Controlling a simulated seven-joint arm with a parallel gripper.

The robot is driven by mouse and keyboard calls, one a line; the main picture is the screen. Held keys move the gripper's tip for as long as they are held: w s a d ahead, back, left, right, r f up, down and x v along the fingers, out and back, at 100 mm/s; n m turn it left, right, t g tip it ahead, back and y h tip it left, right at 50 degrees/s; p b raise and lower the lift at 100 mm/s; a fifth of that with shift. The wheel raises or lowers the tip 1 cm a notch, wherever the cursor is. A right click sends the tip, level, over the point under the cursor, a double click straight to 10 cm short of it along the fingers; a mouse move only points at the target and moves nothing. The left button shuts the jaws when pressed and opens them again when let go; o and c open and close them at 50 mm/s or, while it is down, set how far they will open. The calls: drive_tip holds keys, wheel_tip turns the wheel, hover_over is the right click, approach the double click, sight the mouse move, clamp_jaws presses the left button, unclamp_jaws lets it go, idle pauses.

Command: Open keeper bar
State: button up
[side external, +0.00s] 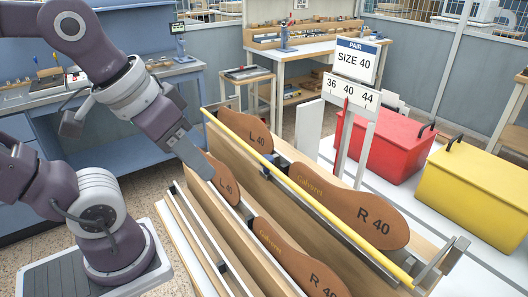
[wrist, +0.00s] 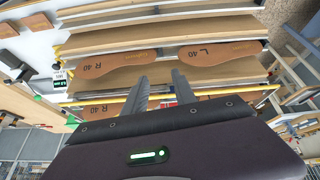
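The yellow keeper bar (side external: 310,197) runs lengthwise along the wooden rack, across the lower front of the rear pair of brown soles, the rear L 40 sole (side external: 246,130) and rear R 40 sole (side external: 352,212). Its right end is by a grey bracket (side external: 440,265). My gripper (side external: 207,172) is over the rack's left part, beside the front L 40 sole (side external: 224,184) and apart from the bar. In the wrist view my gripper's two fingers (wrist: 158,80) are spread with nothing seen between them. A yellow bar stretch (wrist: 250,95) shows behind them.
A front R 40 sole (side external: 300,262) stands in the rack. A sign (side external: 356,60) reads PAIR SIZE 40, above a size scale (side external: 351,91) with a red pointer near 40. A red box (side external: 385,143) and a yellow box (side external: 475,185) stand behind the rack. Workbenches line the walls.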

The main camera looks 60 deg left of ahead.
drive_tip(key=w+r+n+g, duration=0.2)
drive_tip(key=w+n, duration=0.4)
drive_tip(key=n, duration=0.2)
drive_tip(key=n+g, duration=0.1)
drive_tip(key=n, duration=0.8)
approach(269, 164)
drive_tip(key=f, duration=0.1)
drive_tip(key=x, duration=0.6)
drive_tip(key=shift+w+f, duration=0.2)
drive_tip(key=shift+f, duration=0.15)
clamp_jaws()
